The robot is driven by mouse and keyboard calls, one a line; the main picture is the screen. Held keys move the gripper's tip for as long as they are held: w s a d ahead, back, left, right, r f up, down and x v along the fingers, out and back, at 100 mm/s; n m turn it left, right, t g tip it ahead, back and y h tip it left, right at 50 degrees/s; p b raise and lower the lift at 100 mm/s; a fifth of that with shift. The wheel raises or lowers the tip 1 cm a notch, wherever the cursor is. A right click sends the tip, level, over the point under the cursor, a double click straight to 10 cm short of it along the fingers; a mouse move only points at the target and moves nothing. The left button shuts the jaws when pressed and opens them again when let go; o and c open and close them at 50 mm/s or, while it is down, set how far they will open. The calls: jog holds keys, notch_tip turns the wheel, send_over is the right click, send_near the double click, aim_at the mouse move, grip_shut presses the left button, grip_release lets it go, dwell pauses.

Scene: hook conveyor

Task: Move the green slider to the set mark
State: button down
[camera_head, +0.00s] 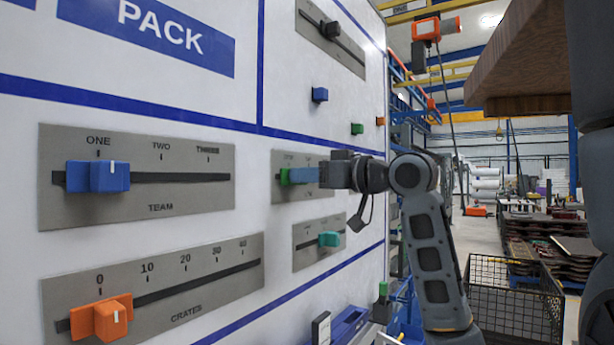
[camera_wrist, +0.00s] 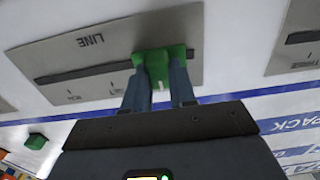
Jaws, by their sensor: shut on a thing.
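The green slider (camera_head: 285,177) sits at the left end of its slot on a grey plate (camera_head: 324,188) on the white panel. In the wrist view the green slider (camera_wrist: 160,67) is at the right end of the slot, and the plate (camera_wrist: 90,50) reads LINE upside down. My gripper (camera_head: 300,175) reaches in from the right, and its two fingers are shut on the slider. The fingers also show in the wrist view (camera_wrist: 160,88), one on each side of the knob. The small marks on the plate are partly hidden or too small to read surely.
A blue slider (camera_head: 97,176) on the TEAM plate, an orange slider (camera_head: 100,319) on the CRATES plate and a teal slider (camera_head: 329,239) just below are close by. A black slider (camera_head: 330,30) is above. A wire basket (camera_head: 515,300) stands at the right.

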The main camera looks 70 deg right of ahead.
jog(key=s+d, duration=0.1)
jog(key=d, duration=0.6)
jog(key=shift+s+d, duration=0.15)
jog(key=shift+s, duration=0.1)
jog(key=c, duration=0.9)
grip_release()
jog(key=shift+s, duration=0.1)
jog(key=b+v, duration=0.1)
jog(key=v, duration=0.6)
jog(key=shift+s, duration=0.3)
